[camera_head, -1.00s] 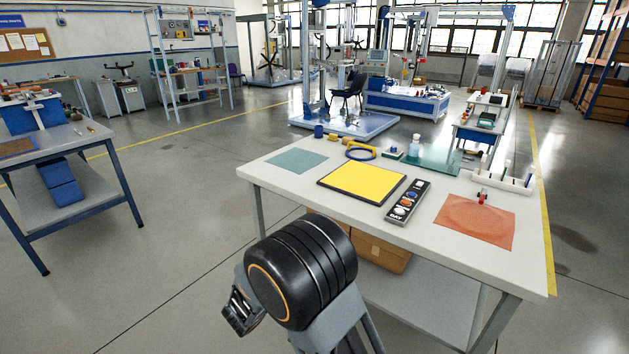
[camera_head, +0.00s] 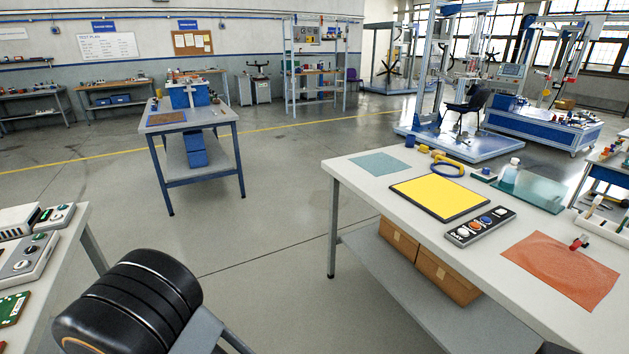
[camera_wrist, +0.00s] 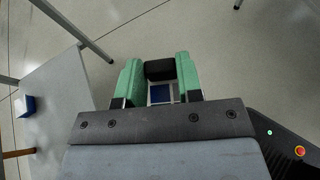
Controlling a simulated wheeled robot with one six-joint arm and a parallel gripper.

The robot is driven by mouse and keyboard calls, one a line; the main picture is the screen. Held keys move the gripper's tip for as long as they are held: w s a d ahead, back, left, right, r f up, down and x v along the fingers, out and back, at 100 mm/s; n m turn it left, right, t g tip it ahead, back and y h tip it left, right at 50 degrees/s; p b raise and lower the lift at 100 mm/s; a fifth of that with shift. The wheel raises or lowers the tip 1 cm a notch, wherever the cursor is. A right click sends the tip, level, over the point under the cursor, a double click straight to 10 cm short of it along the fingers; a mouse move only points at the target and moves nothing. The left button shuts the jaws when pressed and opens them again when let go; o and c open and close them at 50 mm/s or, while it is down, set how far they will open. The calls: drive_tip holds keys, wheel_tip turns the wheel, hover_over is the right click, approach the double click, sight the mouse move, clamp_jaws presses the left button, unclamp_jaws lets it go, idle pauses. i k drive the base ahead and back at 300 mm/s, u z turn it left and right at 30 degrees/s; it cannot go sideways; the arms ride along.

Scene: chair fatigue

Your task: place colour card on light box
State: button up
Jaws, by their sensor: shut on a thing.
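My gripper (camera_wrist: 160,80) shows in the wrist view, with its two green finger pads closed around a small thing. The held thing has a black block (camera_wrist: 159,70) and a blue and white face (camera_wrist: 162,94) below it; I cannot tell whether it is the colour card. In the head view a flat yellow panel with a dark frame (camera_head: 440,197), which looks like the light box, lies on the right-hand white table (camera_head: 365,192). No thing lies on its yellow face. My gripper is out of the head view, where only my black arm joint shows.
A control strip marked DAY (camera_head: 480,227) lies right of the yellow panel, with an orange-red sheet (camera_head: 560,268) beyond it and a teal mat (camera_head: 381,164) to its left. A near-left table holds devices (camera_head: 30,255). A blue-legged table (camera_head: 190,125) stands behind. Open floor lies between.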

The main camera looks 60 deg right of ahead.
sight(434, 194)
drive_tip(key=u, duration=0.25)
drive_tip(key=k, duration=1.2)
drive_tip(key=z, duration=1.65)
drive_tip(key=i, duration=0.4)
drive_tip(key=z, duration=0.05)
